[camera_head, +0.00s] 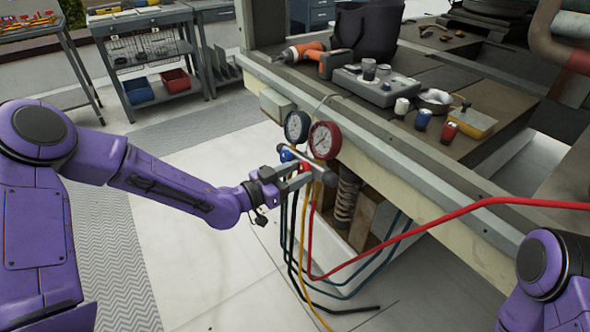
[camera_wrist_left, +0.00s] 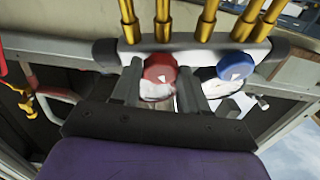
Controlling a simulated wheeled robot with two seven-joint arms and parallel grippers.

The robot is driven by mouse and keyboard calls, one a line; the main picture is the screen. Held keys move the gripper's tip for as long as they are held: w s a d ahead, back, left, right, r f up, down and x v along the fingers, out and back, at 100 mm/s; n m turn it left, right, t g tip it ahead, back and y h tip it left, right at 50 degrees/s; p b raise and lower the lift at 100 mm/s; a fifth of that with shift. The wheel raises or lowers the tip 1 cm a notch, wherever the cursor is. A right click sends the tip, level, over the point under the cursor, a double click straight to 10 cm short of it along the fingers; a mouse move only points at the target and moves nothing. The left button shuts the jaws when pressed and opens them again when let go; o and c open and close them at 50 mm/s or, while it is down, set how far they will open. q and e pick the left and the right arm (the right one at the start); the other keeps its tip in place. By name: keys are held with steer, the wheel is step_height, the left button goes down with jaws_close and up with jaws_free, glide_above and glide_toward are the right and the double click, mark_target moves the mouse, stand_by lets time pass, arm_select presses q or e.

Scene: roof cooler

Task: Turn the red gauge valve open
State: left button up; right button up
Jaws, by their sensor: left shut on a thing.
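The gauge manifold hangs at the table's edge, with a red gauge (camera_head: 324,140) and a dark blue-rimmed gauge (camera_head: 297,126). The red valve knob (camera_wrist_left: 160,68) sits between the fingers of my left gripper (camera_wrist_left: 160,90) in the wrist view, and the fingers are shut on it. A little of its red shows in the head view (camera_head: 305,166) beside my left gripper (camera_head: 296,177). The blue valve knob (camera_wrist_left: 236,66) is next to it, outside the fingers. My right gripper is out of view; only part of that arm shows at lower right.
Red, yellow, blue and black hoses (camera_head: 308,240) hang below the manifold. The worktable (camera_head: 400,150) carries an orange drill (camera_head: 304,50), a grey case (camera_head: 378,88), a black bag (camera_head: 366,32) and small cans (camera_head: 424,118). A tool cart (camera_head: 150,70) stands at back left. The floor between is clear.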

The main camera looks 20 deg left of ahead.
arm_select(q)
steer(key=n+p, duration=0.1)
steer(key=n, duration=0.1)
steer(key=n+y+p, duration=0.1)
steer(key=n, duration=0.1)
steer(key=n+y, duration=0.1)
steer(key=shift+d+r+n+t+p, duration=0.15)
steer(key=shift+r+n+t+p, duration=0.15)
steer(key=shift+n+p, duration=0.1)
steer(key=n+y+p, duration=0.1)
steer(key=n, duration=0.1)
steer(key=n+y+p, duration=0.1)
steer(key=n+p, duration=0.1)
steer(key=n, duration=0.1)
steer(key=shift+s+d+r, duration=0.1)
steer(key=shift+r, duration=0.05)
steer(key=n+g+y+p, duration=0.1)
steer(key=n+p, duration=0.2)
steer(key=n, duration=0.1)
steer(key=shift+r+n+p, duration=0.15)
steer(key=shift+n+p, duration=0.2)
steer(key=shift+n, duration=0.05)
steer(key=shift+n+g+y+p, duration=0.4)
steer(key=shift+n+g+p, duration=0.5)
steer(key=shift+n, duration=0.9)
steer(key=o, duration=1.1)
steer(key=shift+c, duration=0.2)
